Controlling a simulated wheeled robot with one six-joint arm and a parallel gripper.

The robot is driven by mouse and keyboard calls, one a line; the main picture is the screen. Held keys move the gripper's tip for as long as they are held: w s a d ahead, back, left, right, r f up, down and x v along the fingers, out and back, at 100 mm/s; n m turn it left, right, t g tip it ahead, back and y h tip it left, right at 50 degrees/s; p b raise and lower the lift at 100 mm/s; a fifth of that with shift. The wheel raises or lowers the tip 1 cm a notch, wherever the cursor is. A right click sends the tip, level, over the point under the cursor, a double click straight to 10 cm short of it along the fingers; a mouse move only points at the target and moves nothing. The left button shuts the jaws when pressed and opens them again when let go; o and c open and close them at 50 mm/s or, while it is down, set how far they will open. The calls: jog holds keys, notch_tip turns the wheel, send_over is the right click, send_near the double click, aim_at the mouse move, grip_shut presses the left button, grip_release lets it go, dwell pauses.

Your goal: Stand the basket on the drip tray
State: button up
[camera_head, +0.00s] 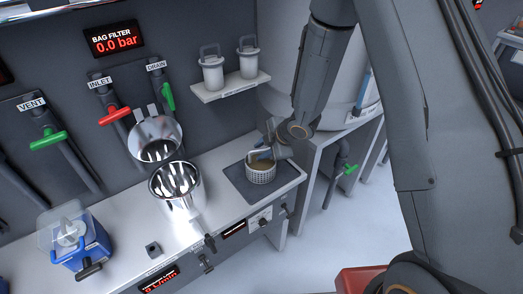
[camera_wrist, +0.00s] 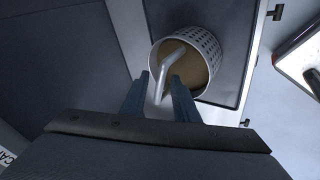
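The basket (camera_head: 261,174) is a white perforated cup with a tan inside and a light bail handle. In the head view it appears to stand upright on the dark drip tray (camera_head: 236,184), toward the tray's right part. The wrist view shows the basket (camera_wrist: 213,52) from above, with the drip tray (camera_wrist: 231,93) around it. My gripper (camera_head: 274,146) is just above and behind the basket's rim. In the wrist view its two fingers (camera_wrist: 160,80) are apart, on either side of the handle (camera_wrist: 168,70), with gaps visible beside it.
A steel filter vessel (camera_head: 177,188) stands left of the tray, its round lid (camera_head: 155,139) open behind it. A shelf (camera_head: 230,87) with two white canisters is on the wall. A blue device (camera_head: 79,245) sits at the bench's left. The bench between is mostly clear.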

jog(key=shift+r, duration=0.1)
jog(key=shift+d+r, duration=0.1)
jog(key=shift+r, duration=0.1)
jog(key=s+d+r+m+h, duration=0.3)
jog(key=s+d+r+m, duration=0.15)
jog(key=d+r, duration=0.3)
jog(key=s+d+r+m+h, duration=0.2)
jog(key=s+d+r+m, duration=0.2)
jog(key=d+r+m, duration=0.3)
jog(key=s+d+r+m+g, duration=0.2)
jog(key=s+m+g, duration=0.1)
jog(key=s+m, duration=0.7)
jog(key=s, duration=0.4)
jog(key=shift+s+d+r, duration=0.15)
jog(key=shift+d+r, duration=0.05)
jog(key=shift+r, duration=0.15)
